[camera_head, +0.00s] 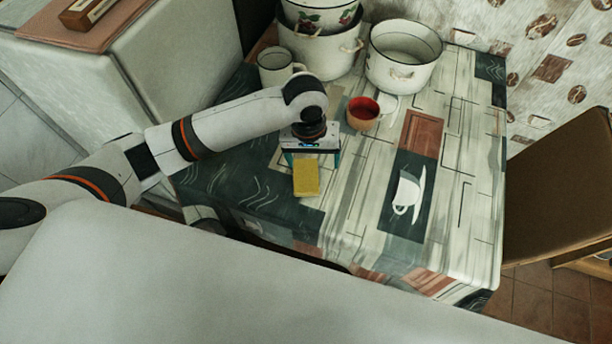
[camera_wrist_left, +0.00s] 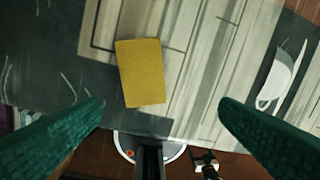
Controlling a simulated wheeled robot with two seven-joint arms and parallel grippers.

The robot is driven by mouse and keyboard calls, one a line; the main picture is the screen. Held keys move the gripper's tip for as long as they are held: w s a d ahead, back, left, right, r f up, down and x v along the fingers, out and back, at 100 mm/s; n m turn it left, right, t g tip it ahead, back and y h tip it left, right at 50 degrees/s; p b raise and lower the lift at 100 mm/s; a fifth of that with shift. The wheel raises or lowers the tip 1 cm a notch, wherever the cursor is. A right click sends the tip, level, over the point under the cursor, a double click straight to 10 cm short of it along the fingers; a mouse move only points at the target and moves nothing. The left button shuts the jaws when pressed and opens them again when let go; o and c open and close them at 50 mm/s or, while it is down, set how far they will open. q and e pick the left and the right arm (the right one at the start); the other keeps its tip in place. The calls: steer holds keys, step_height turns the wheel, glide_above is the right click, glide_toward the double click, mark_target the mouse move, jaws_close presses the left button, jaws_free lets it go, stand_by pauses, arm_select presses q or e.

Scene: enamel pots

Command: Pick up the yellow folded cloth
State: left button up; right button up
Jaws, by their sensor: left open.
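The yellow folded cloth (camera_head: 306,179) lies flat on the patterned tablecloth, near the left side of the table. It looks like a small rectangle, and in the left wrist view (camera_wrist_left: 141,72) all of it shows, slightly tilted. My left gripper (camera_head: 312,160) is open and empty, pointing down above the table just behind the cloth in the head view. In the left wrist view its green fingers (camera_wrist_left: 161,102) are spread wide, with the cloth between and beyond their tips, not touched. My right gripper is not in view.
A red and orange cup (camera_head: 363,113) stands right of my gripper. A white mug (camera_head: 275,68), a large white pot (camera_head: 402,58) and stacked pots (camera_head: 318,48) stand at the back. The cup beside the dark panel is only printed. The front right of the table (camera_head: 450,190) is clear.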

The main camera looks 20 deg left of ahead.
arm_select(q)
steer(key=w+a+r+n+y, duration=0.1)
steer(key=a, duration=0.1)
glide_above(306, 173)
steer(key=f, duration=0.6)
steer(key=shift+s, duration=0.4)
steer(key=shift+w+f+p, duration=0.2)
steer(key=shift+f, duration=1.2)
steer(key=shift+w+f+p, duration=0.15)
steer(key=shift+f+p, duration=0.05)
steer(key=shift+f, duration=1.15)
steer(key=shift+c, duration=0.3)
steer(key=c, duration=1.1)
step_height(306, 173, up, 10)
